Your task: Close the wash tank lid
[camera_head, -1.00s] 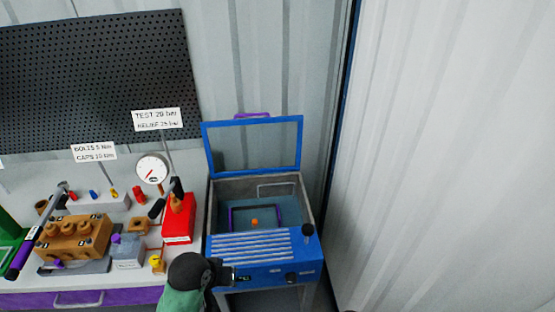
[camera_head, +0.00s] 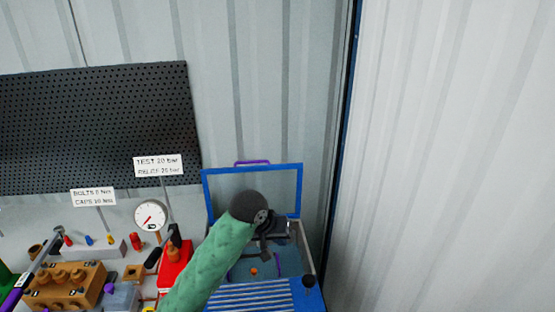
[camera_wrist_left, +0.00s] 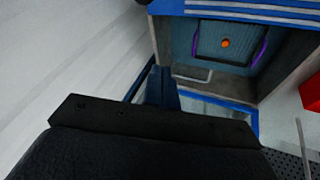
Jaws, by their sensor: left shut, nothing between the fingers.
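The wash tank (camera_head: 307,262) is a blue and steel box, and its inside shows from above in the left wrist view (camera_wrist_left: 225,82). Its lid (camera_head: 299,190), a blue frame with a clear pane and a purple handle (camera_head: 252,163) on its top edge, stands open and upright at the back of the tank. My left gripper (camera_head: 288,229) is shut and empty. It is over the back of the tank and covers the lid's lower right part in the head view. I cannot tell whether it touches the lid. My right gripper is not in view.
A purple-edged frame and an orange piece (camera_head: 254,271) lie in the tank. A red box (camera_head: 174,270), a gauge (camera_head: 150,217) and a brown pump block (camera_head: 65,287) stand on the bench to the left. A ribbed wall (camera_head: 450,150) is close on the right.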

